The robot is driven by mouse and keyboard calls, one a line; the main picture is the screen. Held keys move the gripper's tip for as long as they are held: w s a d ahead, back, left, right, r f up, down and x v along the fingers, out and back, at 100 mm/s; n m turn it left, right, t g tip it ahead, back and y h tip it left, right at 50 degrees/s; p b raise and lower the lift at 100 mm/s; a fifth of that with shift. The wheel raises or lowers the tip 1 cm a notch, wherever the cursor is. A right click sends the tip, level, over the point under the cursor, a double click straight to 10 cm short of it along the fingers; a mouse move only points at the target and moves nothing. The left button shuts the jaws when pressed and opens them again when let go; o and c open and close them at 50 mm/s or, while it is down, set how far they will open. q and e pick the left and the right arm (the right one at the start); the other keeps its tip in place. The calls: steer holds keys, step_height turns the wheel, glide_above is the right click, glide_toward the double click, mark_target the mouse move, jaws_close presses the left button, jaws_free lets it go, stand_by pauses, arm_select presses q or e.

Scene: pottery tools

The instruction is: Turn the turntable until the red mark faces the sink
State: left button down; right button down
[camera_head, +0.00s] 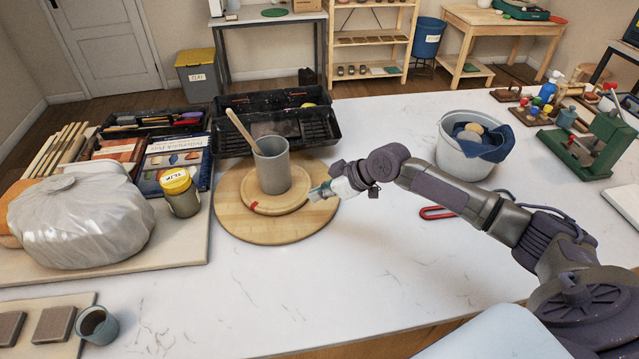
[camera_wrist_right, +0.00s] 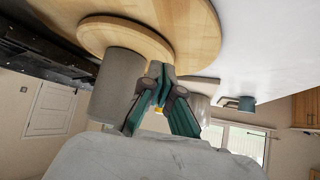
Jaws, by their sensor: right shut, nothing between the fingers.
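The turntable (camera_head: 240,222) is a round pale wooden base with a smaller wooden disc (camera_head: 291,207) on top. The red mark (camera_head: 254,205) is at the disc's front-left edge. A grey cup (camera_head: 272,172) holding a wooden stick (camera_head: 241,130) stands upright on the disc. My right gripper (camera_head: 318,192) is shut and empty at the disc's right edge, beside the cup. In the right wrist view the fingertips (camera_wrist_right: 157,76) are close to the cup (camera_wrist_right: 118,85) and disc (camera_wrist_right: 120,36); I cannot tell whether they touch. No sink is clearly visible. My left gripper is out of view.
A black tray (camera_head: 318,127) stands behind the turntable. A yellow-lidded jar (camera_head: 181,193) and wrapped clay (camera_head: 80,222) are to its left. A white bucket with a blue cloth (camera_head: 465,158) stands beyond my right arm.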

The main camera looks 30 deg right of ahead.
mark_target(308, 199)
steer(key=shift+w+a+f+b, duration=0.1)
steer(key=shift+w+f+b, duration=0.2)
steer(key=shift+f+b, duration=0.7)
steer(key=shift+w+a+f+b, duration=0.1)
steer(key=shift+w+f+b, duration=0.25)
steer(key=shift+f+b, duration=0.65)
steer(key=shift+w+a+f+b, duration=0.1)
steer(key=shift+w+f+b, duration=0.2)
steer(key=shift+f+b, duration=0.7)
steer(key=shift+w+a+f, duration=0.1)
steer(key=shift+w+a, duration=0.2)
steer(key=shift+w, duration=0.5)
steer(key=shift+w+d+f+b, duration=0.1)
steer(key=shift+w+d+b, duration=0.35)
steer(key=shift+d+b, duration=0.4)
steer(key=shift+w+d+b, duration=0.45)
steer(key=shift+d+b, duration=0.25)
steer(key=shift+b, duration=0.1)
steer(key=shift+w+d+b, duration=1.2)
steer(key=shift+w+b, duration=0.15)
steer(key=shift+w, duration=0.05)
steer(key=shift+d+r, duration=0.1)
steer(key=shift+r, duration=0.1)
steer(key=shift+s+d+r, duration=0.1)
steer(key=shift+d, duration=0.05)
steer(key=shift+s+d+r+p, duration=0.35)
steer(key=shift+s+d+p, duration=0.15)
steer(key=shift+d, duration=0.3)
